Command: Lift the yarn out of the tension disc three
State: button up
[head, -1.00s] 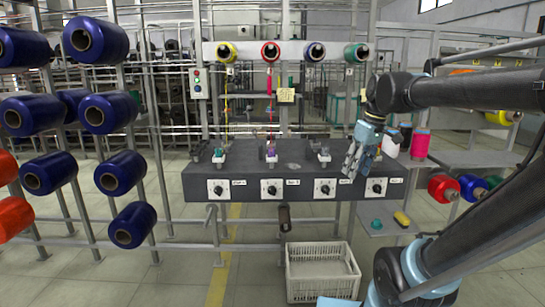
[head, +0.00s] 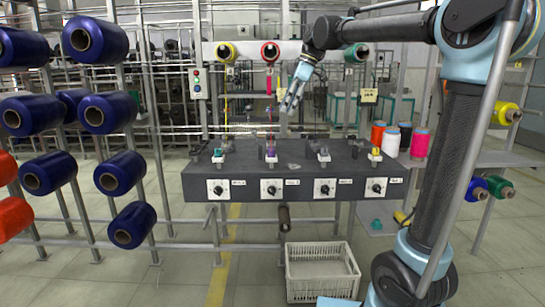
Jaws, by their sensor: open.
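My gripper (head: 289,107) is raised in front of the frame above the bench, between the red yarn line and the third station. It is open, with nothing seen between its fingers. The third cone on the top rail is hidden behind my arm. The third winding station (head: 323,155), with a small bobbin on it, stands on the dark bench below and to the right of my gripper. Tension disc three and its yarn are too small or too covered to make out. A red yarn (head: 269,113) hangs from the red cone (head: 270,52), left of my gripper.
The dark bench (head: 290,172) carries knobs on its front. Orange, black, white and pink (head: 420,143) spools stand at its right. Large blue spools (head: 118,172) line the left rack. A white crate (head: 321,290) sits on the floor. A yellow tag (head: 368,95) hangs right of my gripper.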

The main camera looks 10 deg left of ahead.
send_near(271, 154)
jog(key=a+f, duration=0.1)
jog(key=a, duration=0.1)
jog(key=shift+w+a+f, duration=0.1)
jog(key=shift+a+f, duration=0.1)
jog(key=shift+f, duration=0.7)
jog(key=shift+w+a+f, duration=0.1)
jog(key=shift+a+f, duration=0.1)
jog(key=shift+f, duration=0.65)
jog(key=shift+w+a+f, duration=0.1)
jog(key=shift+a+f, duration=0.1)
jog(key=shift+f, duration=0.7)
jog(key=c, duration=0.8)
jog(key=shift+c, duration=0.6)
jog(key=shift+r, duration=0.1)
